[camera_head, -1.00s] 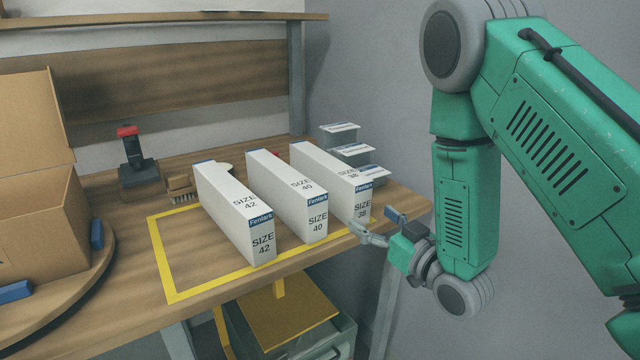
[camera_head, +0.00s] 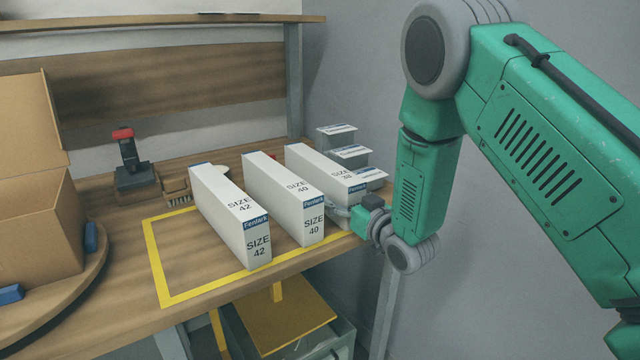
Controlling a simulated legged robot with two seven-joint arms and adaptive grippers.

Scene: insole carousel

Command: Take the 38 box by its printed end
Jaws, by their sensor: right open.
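The white 38 box (camera_head: 318,168) is the rightmost of three upright boxes standing on the table, with a blue band and print at its near end. My right gripper (camera_head: 343,212) is open at that printed end, its fingers covering the lower part of the print. I cannot tell whether the fingers touch the box. The size 40 box (camera_head: 280,187) stands just left of it, and the size 42 box (camera_head: 226,208) further left. My left gripper is not in view.
Yellow tape (camera_head: 160,270) marks an area on the table. A turntable with an open cardboard carton (camera_head: 40,235) is at left. A stamp (camera_head: 130,165) and a brush (camera_head: 177,190) lie behind. Small grey bins (camera_head: 352,152) stand right behind the 38 box.

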